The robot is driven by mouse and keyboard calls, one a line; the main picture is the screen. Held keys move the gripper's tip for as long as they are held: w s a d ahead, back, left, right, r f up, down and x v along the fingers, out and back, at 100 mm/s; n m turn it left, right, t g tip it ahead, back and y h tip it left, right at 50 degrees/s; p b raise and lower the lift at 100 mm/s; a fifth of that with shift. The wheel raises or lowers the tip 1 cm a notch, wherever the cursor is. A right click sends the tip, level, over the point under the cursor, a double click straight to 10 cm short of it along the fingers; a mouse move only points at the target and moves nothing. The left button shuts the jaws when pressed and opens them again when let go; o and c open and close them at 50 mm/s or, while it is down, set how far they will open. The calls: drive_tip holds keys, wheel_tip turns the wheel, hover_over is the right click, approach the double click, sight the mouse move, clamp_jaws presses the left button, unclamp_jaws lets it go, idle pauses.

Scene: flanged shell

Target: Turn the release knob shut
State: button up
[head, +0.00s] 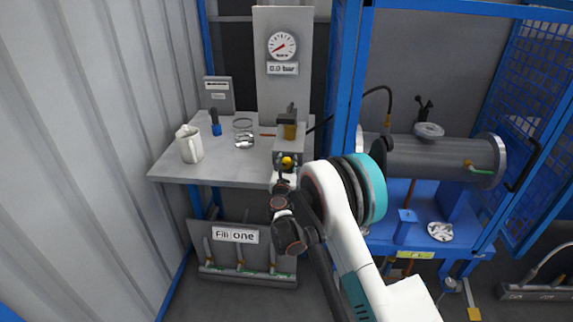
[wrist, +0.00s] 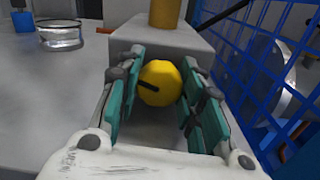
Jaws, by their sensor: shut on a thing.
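The yellow round release knob (head: 287,161) is on the front of a grey block (head: 282,152) at the table's front edge. In the wrist view the knob (wrist: 163,80) sits between my gripper's teal pads, with a black mark pointing left and slightly up. My gripper (wrist: 162,66) is shut on the knob from the front. In the head view my gripper (head: 285,178) is small and partly covered by my wrist. A dial gauge (head: 282,45) stands behind, with a sign (head: 283,69) reading 0.0 bar.
The grey table (head: 225,170) holds a white jug (head: 189,144), a blue-based item (head: 215,122) and a glass dish (head: 243,132). A blue mesh cage (head: 535,85) surrounds the grey flanged shell (head: 440,158) at right.

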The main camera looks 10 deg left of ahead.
sight(287, 159)
drive_tip(key=shift+m, duration=1.6)
drive_tip(key=o, duration=1.1)
drive_tip(key=shift+c, duration=0.2)
wheel_tip(287, 159, up, 10)
